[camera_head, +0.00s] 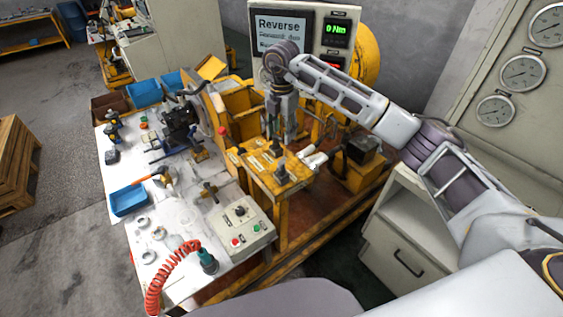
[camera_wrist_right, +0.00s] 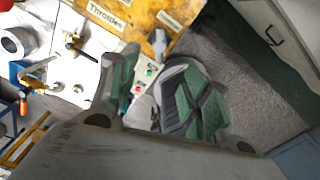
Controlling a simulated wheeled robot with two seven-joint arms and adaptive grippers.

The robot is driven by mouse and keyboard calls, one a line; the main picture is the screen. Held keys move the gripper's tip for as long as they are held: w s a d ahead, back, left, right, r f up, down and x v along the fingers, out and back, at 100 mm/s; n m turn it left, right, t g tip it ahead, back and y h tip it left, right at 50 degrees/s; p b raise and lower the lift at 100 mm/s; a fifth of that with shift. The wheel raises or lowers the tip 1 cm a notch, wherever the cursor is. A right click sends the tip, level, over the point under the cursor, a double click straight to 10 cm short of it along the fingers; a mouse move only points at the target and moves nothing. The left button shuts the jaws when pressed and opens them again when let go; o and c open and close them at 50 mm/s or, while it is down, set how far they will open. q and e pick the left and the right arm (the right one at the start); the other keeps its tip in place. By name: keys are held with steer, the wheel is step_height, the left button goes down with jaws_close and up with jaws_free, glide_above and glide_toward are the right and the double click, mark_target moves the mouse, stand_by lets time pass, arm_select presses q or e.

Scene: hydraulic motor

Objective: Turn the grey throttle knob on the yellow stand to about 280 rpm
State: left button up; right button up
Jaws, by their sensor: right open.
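The yellow stand (camera_head: 262,181) is right of the white table, with several labels and small controls on its top. The grey throttle knob (camera_head: 281,172) stands up from that top near its right side. In the right wrist view the knob (camera_wrist_right: 158,42) shows at the edge of the yellow plate (camera_wrist_right: 140,15), beside a label that reads "Throttle". My right gripper (camera_head: 282,138) points down above the knob, open and apart from it. In the wrist view its fingers (camera_wrist_right: 150,75) are spread with nothing between them, and the knob lies beyond the fingertips. My left gripper is not in view.
A screen (camera_head: 280,30) reads "Reverse"; a green display (camera_head: 338,33) appears to read 0 Nm, and a red one below is partly hidden by my right arm. A control box (camera_head: 240,228), blue tray (camera_head: 128,200) and red coiled hose (camera_head: 160,275) are on the white table (camera_head: 120,240).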

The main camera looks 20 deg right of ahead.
mark_target(282, 162)
steer(key=shift+f, duration=0.1)
steer(key=shift+f+p, duration=1.6)
steer(key=shift+f, duration=5.25)
jaws_close()
